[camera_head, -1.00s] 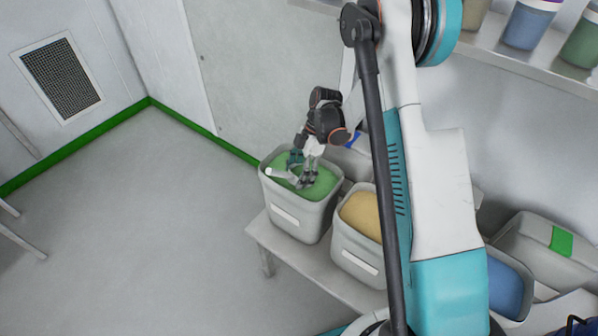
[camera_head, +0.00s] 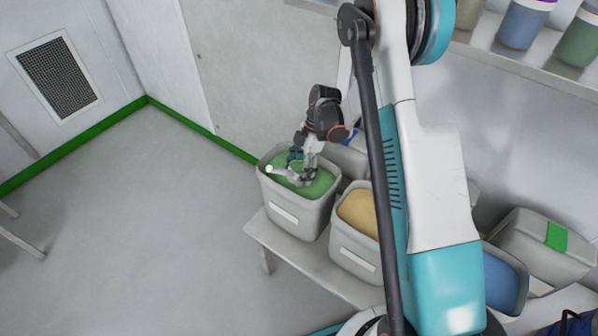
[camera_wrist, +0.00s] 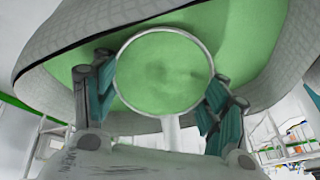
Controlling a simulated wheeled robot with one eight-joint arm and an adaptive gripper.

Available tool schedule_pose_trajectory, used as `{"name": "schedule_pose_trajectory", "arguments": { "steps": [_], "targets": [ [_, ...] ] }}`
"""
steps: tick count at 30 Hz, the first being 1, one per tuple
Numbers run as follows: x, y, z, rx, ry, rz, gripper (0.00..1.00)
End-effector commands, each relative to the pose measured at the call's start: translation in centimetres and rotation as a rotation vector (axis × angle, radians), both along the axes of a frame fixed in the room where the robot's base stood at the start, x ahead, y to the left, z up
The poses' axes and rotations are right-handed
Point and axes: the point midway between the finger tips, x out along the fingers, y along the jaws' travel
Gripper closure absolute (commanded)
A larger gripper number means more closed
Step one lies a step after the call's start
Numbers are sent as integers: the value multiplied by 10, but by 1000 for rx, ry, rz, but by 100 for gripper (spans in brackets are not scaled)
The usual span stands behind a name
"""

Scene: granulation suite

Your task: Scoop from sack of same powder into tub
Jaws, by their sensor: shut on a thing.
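Green powder (camera_head: 318,186) fills a grey open-topped container (camera_head: 300,218) with a blank white label, at the left end of a low bench. My gripper (camera_head: 302,174) is over this powder, inside the container's rim. It is shut on a white scoop (camera_head: 280,172), whose pale end points left. In the wrist view, the scoop's round rim (camera_wrist: 118,62) lies between my teal-padded fingers, with its handle (camera_wrist: 172,132) running back toward my palm. Green fills the ring, but I cannot tell whether it is powder in the scoop or the bed behind. No separate sack is identifiable.
A container of yellow powder (camera_head: 357,212) stands close to the right on the bench (camera_head: 262,238). A blue-filled container (camera_head: 503,285) and a grey one with a green label (camera_head: 557,236) are farther right. A shelf (camera_head: 520,62) holds several tubs.

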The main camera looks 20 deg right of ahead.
Motion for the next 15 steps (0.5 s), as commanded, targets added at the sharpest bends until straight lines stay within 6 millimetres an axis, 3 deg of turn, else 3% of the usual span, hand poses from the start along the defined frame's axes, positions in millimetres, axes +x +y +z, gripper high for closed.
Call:
{"name": "schedule_pose_trajectory", "arguments": {
  "steps": [15],
  "targets": [
    [0, 1, 35, -45, -21, 0, 76]
  ]
}}
